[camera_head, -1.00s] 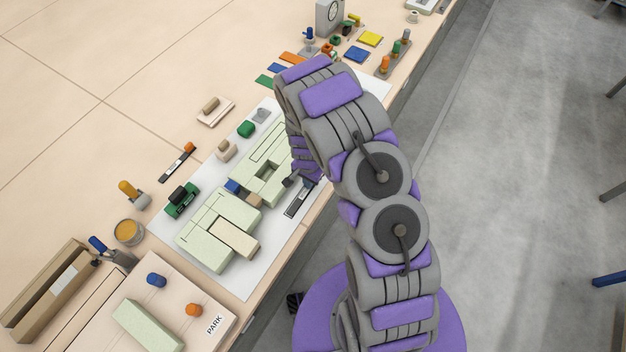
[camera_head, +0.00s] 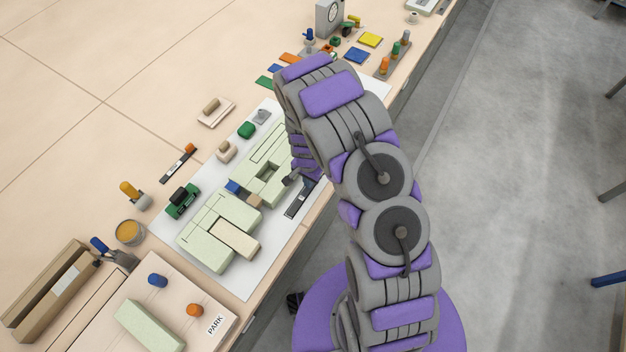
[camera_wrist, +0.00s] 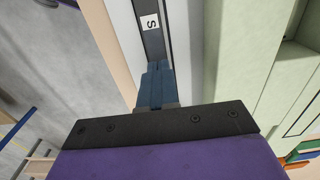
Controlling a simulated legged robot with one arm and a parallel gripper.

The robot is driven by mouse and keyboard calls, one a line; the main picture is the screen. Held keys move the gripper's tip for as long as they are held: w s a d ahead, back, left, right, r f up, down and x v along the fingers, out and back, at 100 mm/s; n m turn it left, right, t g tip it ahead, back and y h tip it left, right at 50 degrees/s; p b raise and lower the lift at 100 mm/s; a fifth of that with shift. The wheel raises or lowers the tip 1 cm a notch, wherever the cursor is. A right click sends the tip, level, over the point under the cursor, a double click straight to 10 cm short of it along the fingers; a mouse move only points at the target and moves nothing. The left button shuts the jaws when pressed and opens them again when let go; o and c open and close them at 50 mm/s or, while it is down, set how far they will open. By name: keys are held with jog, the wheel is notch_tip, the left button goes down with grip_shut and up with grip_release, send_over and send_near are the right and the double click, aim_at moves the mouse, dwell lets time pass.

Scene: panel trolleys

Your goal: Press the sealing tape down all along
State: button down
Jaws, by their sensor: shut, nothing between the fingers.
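A dark strip (camera_head: 298,205) lies on the white sheet along the table's near edge, beside the pale green blocks. In the wrist view the dark strip (camera_wrist: 152,42) carries a white label with the letter S. I cannot tell for sure whether this strip is the sealing tape. My gripper (camera_wrist: 156,68) is shut and empty, with its blue fingertips over the strip's end; contact cannot be judged. In the head view my gripper (camera_head: 291,179) is small and partly hidden by my arm. The pale green blocks (camera_head: 214,240) have a channel and recess between them.
A white sheet (camera_head: 243,283) lies under the blocks. A green stamp-like block (camera_head: 182,202), an orange-topped tin (camera_head: 129,232) and a PARK board (camera_head: 210,338) stand nearby. Several coloured pieces and a dial box (camera_head: 330,16) are at the far end.

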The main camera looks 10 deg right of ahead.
aim_at(301, 197)
jog(key=shift+r, duration=0.75)
jog(key=shift+s+a+p, duration=0.35)
jog(key=shift+s+a, duration=1.25)
jog(key=shift+a, duration=0.1)
jog(key=shift+f, duration=0.2)
jog(key=shift+f, duration=1.3)
jog(key=shift+r, duration=0.1)
